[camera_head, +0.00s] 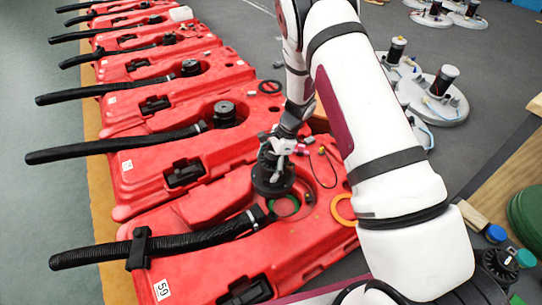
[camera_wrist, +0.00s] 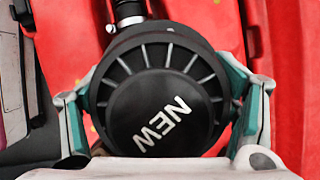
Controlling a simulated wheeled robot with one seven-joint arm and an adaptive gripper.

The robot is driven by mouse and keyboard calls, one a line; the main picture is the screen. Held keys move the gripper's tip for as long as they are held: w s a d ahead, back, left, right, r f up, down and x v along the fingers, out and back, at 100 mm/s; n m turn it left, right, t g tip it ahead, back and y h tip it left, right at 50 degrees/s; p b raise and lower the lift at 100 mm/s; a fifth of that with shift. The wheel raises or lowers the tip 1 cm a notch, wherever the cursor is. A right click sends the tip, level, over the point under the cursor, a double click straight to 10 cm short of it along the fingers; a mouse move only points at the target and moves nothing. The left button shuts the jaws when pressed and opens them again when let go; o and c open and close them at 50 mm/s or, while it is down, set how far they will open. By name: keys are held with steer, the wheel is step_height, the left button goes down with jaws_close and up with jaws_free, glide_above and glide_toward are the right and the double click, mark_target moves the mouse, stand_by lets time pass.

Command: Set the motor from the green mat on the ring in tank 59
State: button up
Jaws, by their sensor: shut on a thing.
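Tank 59 (camera_head: 190,262) is the nearest red tank, with its number on a white label at the lower left. My gripper (camera_head: 276,158) is shut around the black motor (camera_head: 271,183) above this tank. In the wrist view, the motor (camera_wrist: 160,95) fills the middle, its round top reads "NEW", and a finger of my gripper (camera_wrist: 165,115) presses on each side. A green ring (camera_head: 287,207) shows in the tank's opening, just below and right of the motor, partly hidden by it. I cannot tell whether the motor touches the tank.
A black hose (camera_head: 165,244) runs along tank 59 to beside the opening. An orange ring (camera_head: 343,209) lies right of it, and a thin cable (camera_head: 325,168) behind. More red tanks (camera_head: 180,130) stand in a row beyond. Another black motor (camera_head: 497,262) is at the lower right.

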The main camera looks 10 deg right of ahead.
steer(key=d+f+m, duration=0.1)
steer(key=f+m, duration=0.1)
steer(key=f, duration=0.1)
steer(key=d+f+m+t, duration=0.1)
steer(key=d+f+m, duration=0.1)
steer(key=f, duration=0.1)
steer(key=w+d+f+m+t, duration=0.1)
steer(key=f+m, duration=0.1)
steer(key=f, duration=0.1)
steer(key=shift+d+p, duration=0.35)
steer(key=shift+f+b, duration=2.15)
steer(key=shift+f, duration=0.8)
steer(key=shift+f+b, duration=1.4)
steer(key=shift+b, duration=0.4)
stand_by(0.4)
steer(key=o, duration=1.9)
steer(key=shift+o, duration=0.2)
steer(key=shift+s, duration=0.15)
